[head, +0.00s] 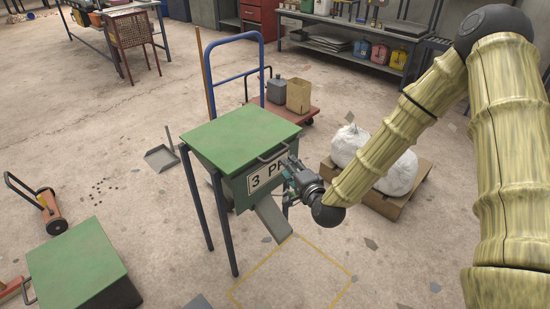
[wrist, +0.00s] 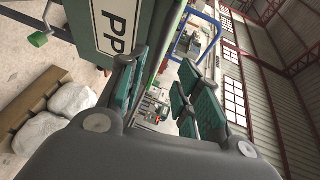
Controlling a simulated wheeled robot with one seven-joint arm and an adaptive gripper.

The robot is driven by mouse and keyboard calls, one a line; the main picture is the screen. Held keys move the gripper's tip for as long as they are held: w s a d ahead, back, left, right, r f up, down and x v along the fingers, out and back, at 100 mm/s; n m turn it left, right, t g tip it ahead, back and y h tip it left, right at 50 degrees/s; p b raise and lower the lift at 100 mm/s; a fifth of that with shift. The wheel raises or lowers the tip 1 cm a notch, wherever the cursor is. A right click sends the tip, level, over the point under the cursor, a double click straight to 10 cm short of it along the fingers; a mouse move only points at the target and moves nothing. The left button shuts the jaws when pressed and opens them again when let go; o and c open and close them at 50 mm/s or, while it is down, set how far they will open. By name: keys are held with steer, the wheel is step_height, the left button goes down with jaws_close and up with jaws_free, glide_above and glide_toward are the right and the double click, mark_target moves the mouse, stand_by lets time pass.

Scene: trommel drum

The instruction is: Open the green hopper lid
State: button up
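The green hopper lid (head: 243,137) lies flat and shut on top of a green hopper (head: 237,190) that stands on dark legs. A thin bar handle (head: 272,156) is at the lid's front edge. My gripper (head: 289,166) is at the hopper's front right, close to the handle and the white sign (head: 264,177). In the wrist view my gripper (wrist: 163,88) has its teal finger pads spread apart, with nothing held between them. The sign (wrist: 113,25) and the lid's edge (wrist: 172,42) show beyond the fingers. I cannot tell whether a finger touches the handle.
White sacks (head: 398,172) on cardboard lie right of the hopper. A blue-handled trolley (head: 262,105) with a box and canister stands behind. A second green-topped box (head: 75,265) is at lower left.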

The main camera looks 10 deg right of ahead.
mark_target(278, 154)
steer(key=x, duration=1)
steer(key=shift+f+p, duration=0.15)
steer(key=shift+p, duration=0.2)
